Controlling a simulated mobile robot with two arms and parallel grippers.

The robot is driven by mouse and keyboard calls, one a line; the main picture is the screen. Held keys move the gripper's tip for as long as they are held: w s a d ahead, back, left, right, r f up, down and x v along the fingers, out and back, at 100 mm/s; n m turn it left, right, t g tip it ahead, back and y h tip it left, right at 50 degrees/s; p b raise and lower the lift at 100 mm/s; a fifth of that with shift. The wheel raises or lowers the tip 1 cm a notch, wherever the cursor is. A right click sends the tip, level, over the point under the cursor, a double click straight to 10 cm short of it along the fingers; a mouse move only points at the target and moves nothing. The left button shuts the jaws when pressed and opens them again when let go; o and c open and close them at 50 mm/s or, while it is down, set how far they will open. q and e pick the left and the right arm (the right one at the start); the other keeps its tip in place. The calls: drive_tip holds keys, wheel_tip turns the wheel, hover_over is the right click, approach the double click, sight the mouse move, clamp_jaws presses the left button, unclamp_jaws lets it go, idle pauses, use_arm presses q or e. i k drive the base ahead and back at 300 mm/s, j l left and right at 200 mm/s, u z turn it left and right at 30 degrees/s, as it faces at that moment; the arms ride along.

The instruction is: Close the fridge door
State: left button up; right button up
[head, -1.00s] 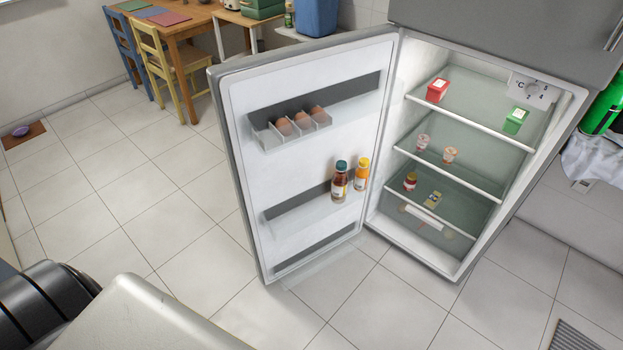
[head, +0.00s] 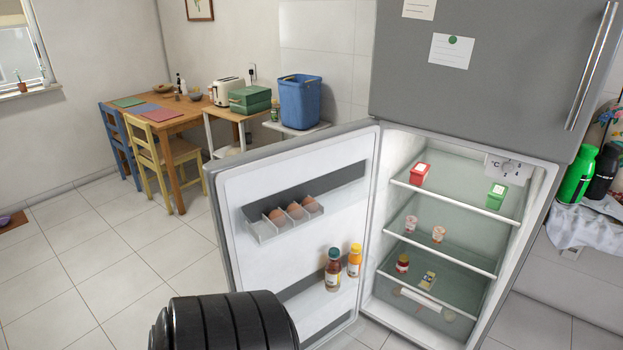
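The fridge door (head: 245,205) stands wide open, swung out to the left of the fridge (head: 470,75). Its inner side faces me, with an egg tray (head: 285,218) and two bottles, one dark (head: 333,270) and one orange (head: 354,262), on its shelves. The lit fridge compartment (head: 440,210) shows glass shelves with a red carton (head: 420,174), a green carton (head: 496,196) and small pots. A black ribbed part of my own arm covers the lower middle of the head view, in front of the door's lower part. Neither gripper shows.
A wooden table (head: 160,112) with a yellow chair (head: 150,150) and a blue chair stands at the back left. A small stand with a blue bin (head: 300,100) is behind the door. Tiled floor (head: 100,245) is clear to the left. Bottles (head: 578,175) stand on a cloth-covered surface at right.

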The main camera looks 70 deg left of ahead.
sight(335, 166)
drive_tip(key=k+j, duration=0.1)
drive_tip(key=j, duration=0.45)
drive_tip(key=k+j, duration=0.1)
drive_tip(key=j, duration=1)
drive_tip(key=k+j, duration=0.15)
drive_tip(key=j, duration=0.4)
drive_tip(key=k+j, duration=0.1)
drive_tip(key=j, duration=0.45)
drive_tip(key=k+j, duration=0.1)
drive_tip(key=j, duration=0.5)
drive_tip(key=k+j, duration=0.1)
drive_tip(key=j, duration=0.45)
drive_tip(key=k+j, duration=0.1)
drive_tip(key=j, duration=0.45)
